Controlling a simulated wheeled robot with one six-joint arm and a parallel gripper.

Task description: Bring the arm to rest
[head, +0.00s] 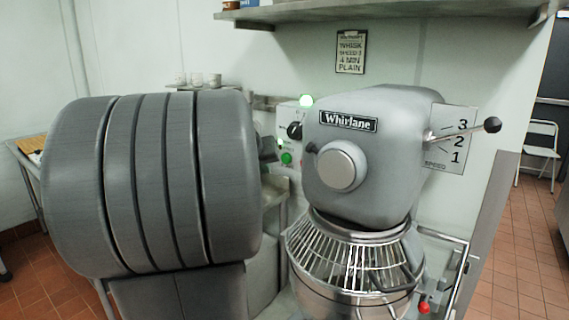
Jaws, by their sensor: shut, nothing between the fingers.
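My gripper does not show in the head view. A large grey ribbed cylinder, which looks like a part of my own arm close to the camera, fills the left of the picture and hides what is behind it. To its right stands a grey mixer (390,150) labelled Whirlane. Its wire guard (340,255) sits over a steel bowl (365,306), which the lower edge of the picture cuts off.
A speed lever with a black ball (492,125) sticks out right of the mixer. A control box (295,118) with green lights is on the wall. A shelf (390,12) runs above. Tiled floor (515,255) lies open at right, with a folding chair (541,148) behind.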

